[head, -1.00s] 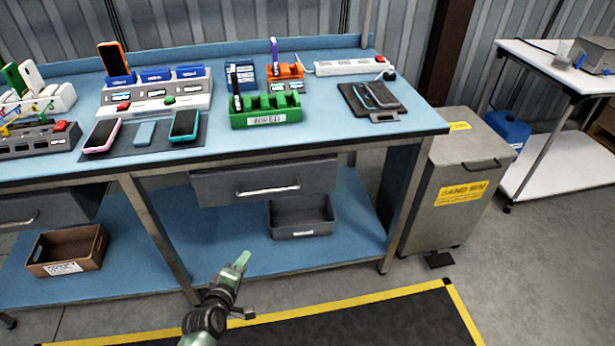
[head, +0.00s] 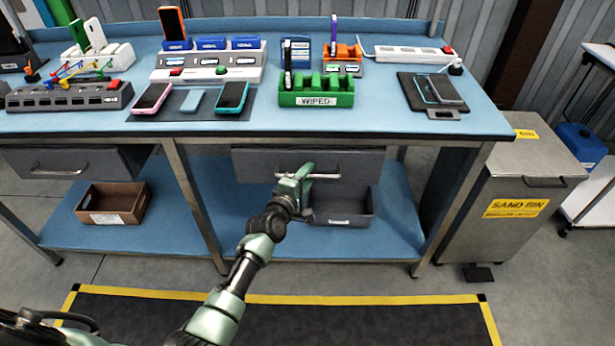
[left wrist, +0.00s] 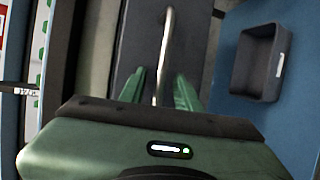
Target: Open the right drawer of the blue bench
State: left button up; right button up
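The blue bench (head: 386,128) has a grey right drawer (head: 362,163) under its top, and the drawer looks shut. In the left wrist view the handle (left wrist: 164,50) runs between the two green fingers of my left gripper (left wrist: 160,84). The fingers stand apart, one on each side of the bar, with small gaps visible. My right gripper is in neither view.
A grey open bin (head: 345,219) stands on the lower shelf below the drawer. The left drawer (head: 75,162) and a brown box (head: 112,203) are to the left. A sand bin (head: 527,190) stands at the bench's right end. The dark floor mat (head: 370,322) is clear.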

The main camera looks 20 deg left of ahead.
pick_arm(q)
grip_shut()
dwell(1.4)
